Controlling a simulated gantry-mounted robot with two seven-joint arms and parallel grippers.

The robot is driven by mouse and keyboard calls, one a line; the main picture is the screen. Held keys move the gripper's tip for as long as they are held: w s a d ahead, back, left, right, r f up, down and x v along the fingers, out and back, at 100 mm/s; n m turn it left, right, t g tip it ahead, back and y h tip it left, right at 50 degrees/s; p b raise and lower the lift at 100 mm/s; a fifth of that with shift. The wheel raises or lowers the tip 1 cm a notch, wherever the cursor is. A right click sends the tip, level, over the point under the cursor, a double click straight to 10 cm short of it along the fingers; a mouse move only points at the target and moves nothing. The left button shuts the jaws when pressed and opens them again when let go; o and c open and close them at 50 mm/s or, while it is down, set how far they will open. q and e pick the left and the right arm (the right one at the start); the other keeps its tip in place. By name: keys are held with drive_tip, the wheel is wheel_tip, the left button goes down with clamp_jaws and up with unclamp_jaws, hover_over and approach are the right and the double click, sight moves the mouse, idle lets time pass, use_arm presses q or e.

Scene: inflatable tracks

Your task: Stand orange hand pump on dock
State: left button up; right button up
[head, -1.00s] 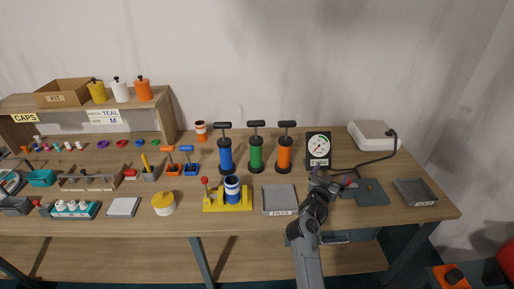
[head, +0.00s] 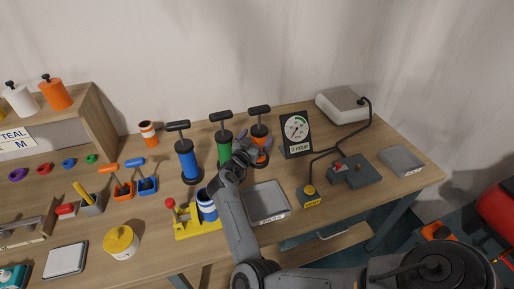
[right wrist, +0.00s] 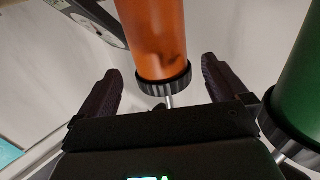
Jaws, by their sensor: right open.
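The orange hand pump (head: 259,131) stands upright at the back of the table, right of the green and blue pumps. In the right wrist view, the orange pump (right wrist: 155,35) has a black collar and thin rod. My open right fingers lie either side of the collar, with gaps to both. A dark grey flat block (head: 355,171) lies right of the gauge; I cannot tell whether it is the dock. My left gripper is out of view.
The green pump (head: 223,150) stands close left of my right gripper, with the blue pump (head: 187,163) beyond. The gauge (head: 296,134) is close on the right. A grey tray (head: 266,201) and a yellow-topped pedal (head: 310,195) lie in front.

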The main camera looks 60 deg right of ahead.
sight(261, 129)
drive_tip(key=d, duration=0.4)
drive_tip(key=shift+w+r, duration=0.3)
drive_tip(key=shift+w, duration=0.05)
drive_tip(key=shift+w+d, duration=0.1)
drive_tip(key=shift+d, duration=0.5)
clamp_jaws()
